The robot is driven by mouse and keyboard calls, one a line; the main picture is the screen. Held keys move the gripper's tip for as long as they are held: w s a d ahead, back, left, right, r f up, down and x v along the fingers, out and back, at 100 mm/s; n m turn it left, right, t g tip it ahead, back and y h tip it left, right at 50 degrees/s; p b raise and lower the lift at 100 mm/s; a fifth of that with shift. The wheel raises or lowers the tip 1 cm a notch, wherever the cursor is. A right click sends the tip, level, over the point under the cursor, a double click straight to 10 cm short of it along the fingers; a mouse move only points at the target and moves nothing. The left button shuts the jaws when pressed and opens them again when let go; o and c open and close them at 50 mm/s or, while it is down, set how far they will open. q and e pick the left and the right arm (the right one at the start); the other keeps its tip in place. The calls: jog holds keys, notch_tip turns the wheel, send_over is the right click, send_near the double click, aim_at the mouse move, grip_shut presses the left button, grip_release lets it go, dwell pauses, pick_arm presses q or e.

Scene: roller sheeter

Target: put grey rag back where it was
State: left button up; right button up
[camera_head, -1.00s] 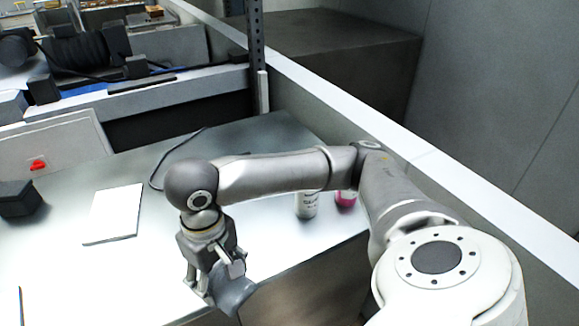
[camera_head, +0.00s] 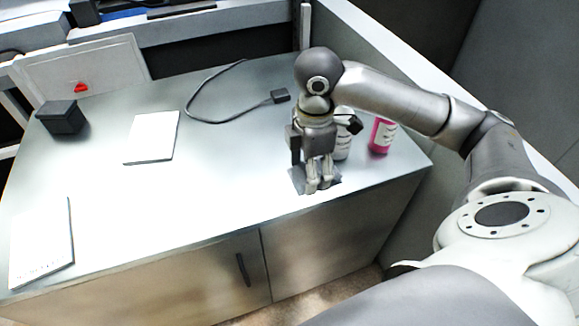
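The grey rag (camera_head: 298,180) lies at the front edge of the metal worktop (camera_head: 230,165), just left of the bottles. My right gripper (camera_head: 319,186) points straight down over the rag, with its fingertips at the cloth and hiding its middle. The fingers are close together, but I cannot tell whether they pinch the cloth or only stand over it. My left gripper is not in view.
A white bottle (camera_head: 343,147), partly hidden, and a pink bottle (camera_head: 381,136) stand right of my gripper. A black cable (camera_head: 207,118), a white pad (camera_head: 152,137), a dark box (camera_head: 62,117) and a white booklet (camera_head: 42,245) lie on the worktop. Its middle front is clear.

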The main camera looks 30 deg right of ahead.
jog(key=w+d+f+p, duration=0.1)
jog(key=w+f, duration=0.2)
jog(key=w, duration=0.1)
jog(key=w+f+p, duration=0.1)
jog(key=w+f, duration=0.2)
jog(key=w, duration=0.1)
jog(key=w+d+f+p, duration=0.1)
jog(key=w+f, duration=0.1)
jog(key=w, duration=0.2)
jog(key=shift+w+d+f, duration=0.35)
jog(key=shift+w+f, duration=0.4)
jog(key=shift+f, duration=0.15)
jog(key=shift+d+f, duration=0.1)
jog(key=shift+f, duration=1.5)
jog(key=shift+f, duration=0.1)
jog(key=o, duration=0.9)
notch_tip(320, 180, up, 12)
jog(key=b, duration=0.1)
jog(key=shift+r, duration=0.2)
